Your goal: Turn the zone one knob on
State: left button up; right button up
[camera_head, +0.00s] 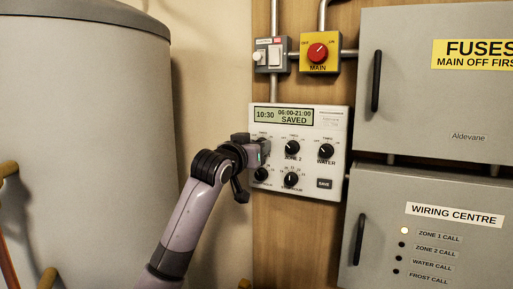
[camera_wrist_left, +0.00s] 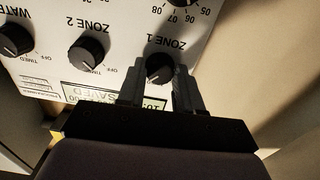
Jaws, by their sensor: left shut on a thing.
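The white programmer panel (camera_head: 338,120) is fixed to the wooden board, its display (camera_head: 282,115) reading 10:30, 06:00-21:00, SAVED. My left gripper (camera_head: 262,150) is at the panel's left side, over the zone 1 knob, which it hides in the head view. In the left wrist view, where the panel appears upside down, the black zone 1 knob (camera_wrist_left: 160,68) sits between the two fingers of my left gripper (camera_wrist_left: 158,86), which is shut on it. I cannot clearly read its pointer. The zone 1 call lamp (camera_head: 404,230) on the wiring centre is lit. My right gripper is out of view.
A red main switch (camera_head: 318,53) is above. Grey fuse (camera_head: 430,100) and wiring (camera_head: 430,262) boxes stand right; a large grey cylinder (camera_head: 85,120) stands left.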

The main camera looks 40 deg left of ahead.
pick_arm(q)
jog(key=shift+m, duration=0.3)
dwell(0.4)
jog(key=o, duration=1)
jog(key=shift+o, duration=0.2)
jog(key=b+v, duration=0.2)
jog(key=v, duration=0.5)
